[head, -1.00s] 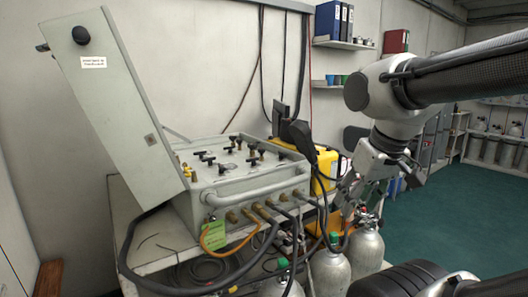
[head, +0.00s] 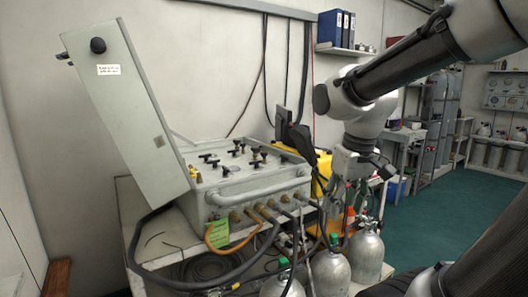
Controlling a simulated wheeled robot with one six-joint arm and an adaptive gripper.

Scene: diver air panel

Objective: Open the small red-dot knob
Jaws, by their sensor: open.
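The grey air panel box (head: 250,191) stands on a bench with its lid (head: 125,112) raised. Several black knobs (head: 236,153) show on its top face. A red dot is too small to make out on any of them, so I cannot tell which knob is the small red-dot one. My gripper (head: 340,225) hangs to the right of the box, pointing down above the gas cylinders. It is apart from the knobs and looks open and empty; its fingertips are partly lost against the hoses behind.
Grey cylinders (head: 364,255) stand below my gripper. Black hoses and an orange hose (head: 220,243) run from the box's front. A grey rail (head: 262,190) crosses the front edge. A yellow case (head: 319,172) sits behind at right. Green floor (head: 450,225) is clear at right.

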